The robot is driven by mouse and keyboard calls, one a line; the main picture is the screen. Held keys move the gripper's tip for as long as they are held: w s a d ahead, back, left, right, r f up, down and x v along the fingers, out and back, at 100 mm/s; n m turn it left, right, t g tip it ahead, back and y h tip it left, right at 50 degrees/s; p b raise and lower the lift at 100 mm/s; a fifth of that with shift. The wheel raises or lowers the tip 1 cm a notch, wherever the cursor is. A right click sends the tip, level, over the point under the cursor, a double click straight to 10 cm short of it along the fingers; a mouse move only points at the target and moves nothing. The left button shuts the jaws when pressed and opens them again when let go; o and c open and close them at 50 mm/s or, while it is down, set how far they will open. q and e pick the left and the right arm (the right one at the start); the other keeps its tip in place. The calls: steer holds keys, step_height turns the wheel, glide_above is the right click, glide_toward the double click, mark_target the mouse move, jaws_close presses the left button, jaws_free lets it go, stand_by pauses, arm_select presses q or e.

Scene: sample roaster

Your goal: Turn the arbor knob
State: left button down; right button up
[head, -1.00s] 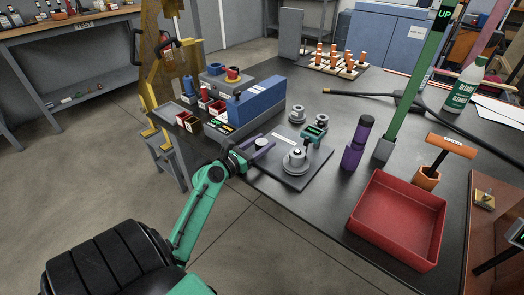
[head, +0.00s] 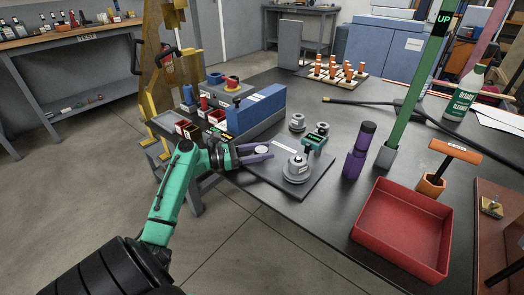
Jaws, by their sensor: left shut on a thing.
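A small pale round knob (head: 261,149) sits at the left end of a dark grey plate on the bench in the head view. My left gripper (head: 258,153), with purple fingers, reaches it from the left and is shut on it, one finger on its far side and one on its near side. I take this to be the arbor knob; its lower part is hidden by the fingers. My right gripper is not in view.
A purple bottle-like object (head: 358,150), a green post (head: 415,80) and a red tray (head: 403,228) stand to the right.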

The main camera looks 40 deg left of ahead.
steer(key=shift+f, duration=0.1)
arm_select(q)
steer(key=shift+c, duration=1.3)
jaws_free()
steer(key=shift+s+a, duration=0.1)
steer(key=p+v, duration=0.1)
steer(key=v, duration=1.3)
steer(key=shift+s, duration=0.15)
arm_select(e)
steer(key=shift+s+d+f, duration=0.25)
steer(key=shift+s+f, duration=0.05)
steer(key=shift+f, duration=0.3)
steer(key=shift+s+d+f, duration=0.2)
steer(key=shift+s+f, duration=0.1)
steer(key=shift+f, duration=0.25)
